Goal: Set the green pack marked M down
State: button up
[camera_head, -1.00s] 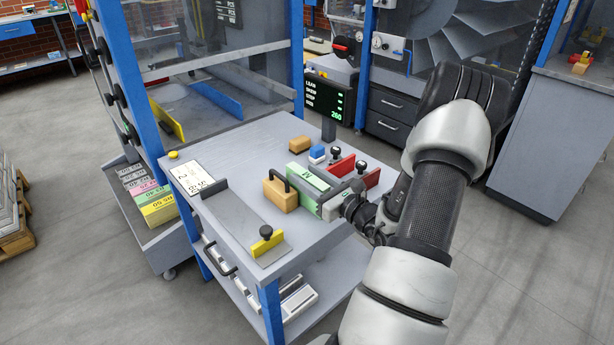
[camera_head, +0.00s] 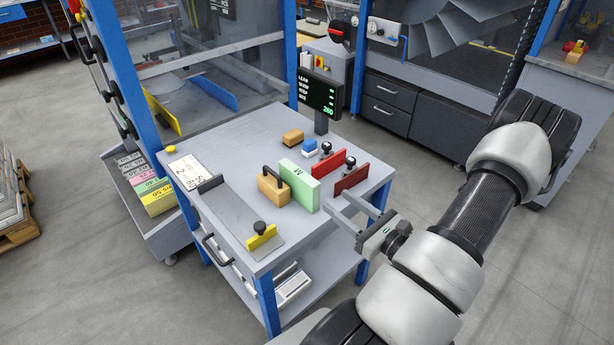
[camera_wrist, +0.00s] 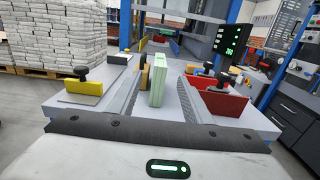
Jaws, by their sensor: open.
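The green pack marked M (camera_head: 300,185) stands upright on edge on the grey cart top (camera_head: 235,150), right of a wooden block with a dark handle (camera_head: 273,187). It also shows upright in the wrist view (camera_wrist: 161,82), ahead of and between my two fingers. My gripper (camera_head: 338,202) is open and empty, to the right of the pack, over the cart's right edge. The fingertips look clear of the pack. Whether the pack touches the wooden block, I cannot tell.
Two red plates (camera_head: 350,178) with black knobs stand close behind my gripper. A blue block (camera_head: 309,146), a wooden block (camera_head: 293,137) and a small screen (camera_head: 318,94) are at the back. A yellow stop (camera_head: 261,237) sits at the front.

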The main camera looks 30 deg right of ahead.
jog(key=b, duration=0.1)
send_near(299, 172)
jog(key=w, duration=0.2)
jog(key=w+a, duration=0.1)
jog(key=w, duration=0.1)
jog(key=shift+w+f, duration=0.2)
jog(key=shift+w, duration=0.15)
jog(key=shift+w+a+f+b, duration=0.1)
jog(key=shift+w+b, duration=0.1)
jog(key=shift+w, duration=0.7)
jog(key=shift+w+a+r+b, duration=0.1)
jog(key=shift+w+b, duration=0.05)
jog(key=shift+w, duration=0.75)
jog(key=shift+w+a+f+b, duration=0.1)
jog(key=shift+w+b, duration=0.1)
jog(key=shift+w, duration=0.7)
jog(key=shift+c, duration=0.4)
grip_shut()
